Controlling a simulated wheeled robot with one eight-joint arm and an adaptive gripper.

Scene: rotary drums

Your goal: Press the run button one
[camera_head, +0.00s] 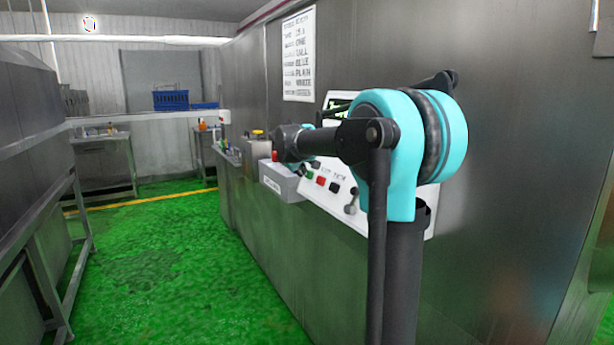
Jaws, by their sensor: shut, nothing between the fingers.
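A white control panel (426,208) is fixed to the steel machine wall, partly hidden behind my arm. Its row of buttons shows a green button (309,174), a red button (320,181) and a black button (334,187). The lettering above the buttons is too small to read, so I cannot tell which is run button one. My teal and black arm stands in front of the panel and reaches left across it. I cannot make out my gripper's fingers; they seem hidden behind the arm.
A grey box (283,186) with a red button (275,156) juts out left of the panel. A printed sheet (298,54) hangs above. Steel equipment (30,150) lines the left side. The green floor (165,270) between is clear. A blue crate (171,100) is at the back.

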